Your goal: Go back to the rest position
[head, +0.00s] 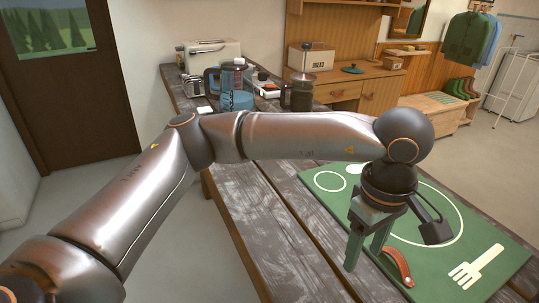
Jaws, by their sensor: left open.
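My left arm comes in from the left and spans the view. My left gripper (366,257) points down over the green place mat (322,202) and the near part of the wooden table. Its two fingers are apart, with nothing seen between them. A brown-orange leather pull (399,266) lies on the mat just right of the fingers. I cannot tell whether a finger touches it. My right gripper is not in view.
A bread box (311,57) stands on a wooden cabinet behind. Grey floor is clear at the left.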

